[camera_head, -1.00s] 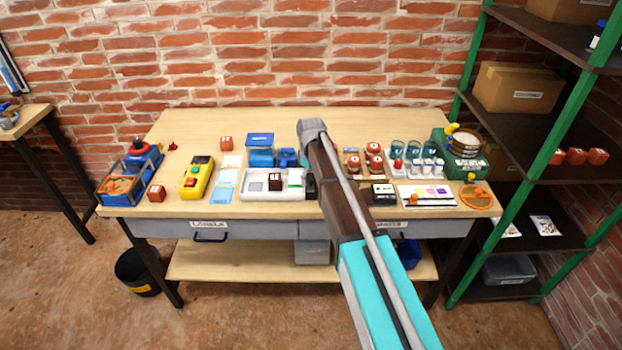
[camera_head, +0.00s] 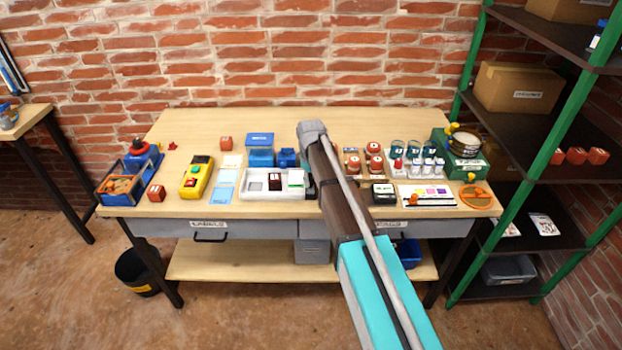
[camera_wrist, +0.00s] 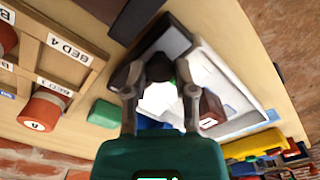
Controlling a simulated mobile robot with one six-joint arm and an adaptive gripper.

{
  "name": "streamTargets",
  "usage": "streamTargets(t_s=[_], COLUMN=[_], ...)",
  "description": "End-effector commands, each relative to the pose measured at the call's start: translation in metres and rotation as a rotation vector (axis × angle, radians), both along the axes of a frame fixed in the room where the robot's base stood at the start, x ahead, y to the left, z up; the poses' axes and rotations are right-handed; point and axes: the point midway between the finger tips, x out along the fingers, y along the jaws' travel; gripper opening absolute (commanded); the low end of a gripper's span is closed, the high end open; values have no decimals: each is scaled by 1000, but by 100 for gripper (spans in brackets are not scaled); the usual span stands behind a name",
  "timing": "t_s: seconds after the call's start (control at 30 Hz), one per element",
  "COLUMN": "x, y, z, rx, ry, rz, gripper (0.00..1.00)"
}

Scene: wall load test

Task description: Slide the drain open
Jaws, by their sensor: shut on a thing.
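The white tray station (camera_head: 256,192) lies near the front middle of the bench. It holds a dark red block (camera_head: 275,181) and a white piece (camera_head: 295,178). In the wrist view its pale tray (camera_wrist: 238,118) shows beyond and to the right of my gripper (camera_wrist: 160,78). The fingers are closed together on a small dark knob (camera_wrist: 159,68) at the tray's dark end. A bright white patch shows between the fingers. I cannot make out the drain's slide or how far open it is. In the head view my arm hides the gripper.
A wooden rack with "BED" labels (camera_wrist: 62,52) and a green block (camera_wrist: 103,113) are close beside the gripper. Blue boxes (camera_head: 260,150) stand behind the tray, and a yellow control box (camera_head: 197,176) is to its left. The bench's back strip is mostly clear.

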Motion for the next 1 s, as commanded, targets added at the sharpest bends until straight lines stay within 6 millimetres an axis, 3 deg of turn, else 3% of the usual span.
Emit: streamTargets(t_s=[0.07,0.1,0.27,0.67,1.0], x=[-5,-5,-5,-2,12], y=[0,0,0,0,-1], z=[-1,-1,-1,0,4], rx=[0,0,0,0,0], ry=[11,12,11,7,6], rz=[1,1,1,1,1], gripper=[0,41,70,70,70])
